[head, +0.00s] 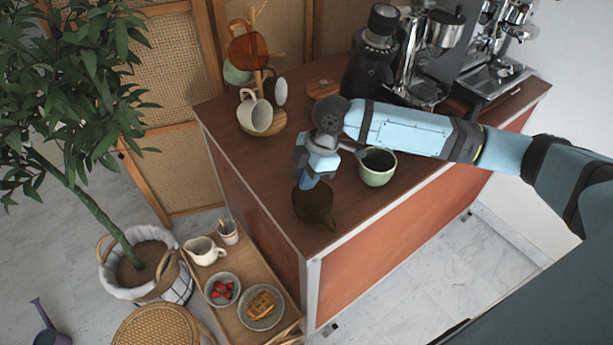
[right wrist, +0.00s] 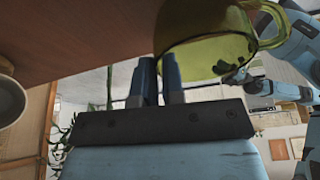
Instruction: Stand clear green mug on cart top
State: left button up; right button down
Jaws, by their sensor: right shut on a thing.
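The clear green mug (head: 315,207) shows dark olive and see-through at the near corner of the cart top (head: 262,160). My right gripper (head: 305,183) is over it, with its fingers shut on the mug's upper wall. In the right wrist view the mug (right wrist: 208,45) shows yellow-green at the fingertips of my right gripper (right wrist: 160,78), its handle to the right. The mug looks about upright. I cannot tell whether its base touches the cart top. My left gripper does not show in the head view.
A pale green mug (head: 377,168) stands right of the clear one, close under my right arm. A mug tree (head: 262,115) stands at the back left, the coffee grinder (head: 370,60) and espresso machine (head: 490,70) behind. A low wooden tray table (head: 245,325) holds food and cups below.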

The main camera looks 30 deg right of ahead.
jog(key=c, duration=1.2)
grip_release()
jog(key=shift+f, duration=0.1)
jog(key=v, duration=1.2)
jog(key=shift+s, duration=0.1)
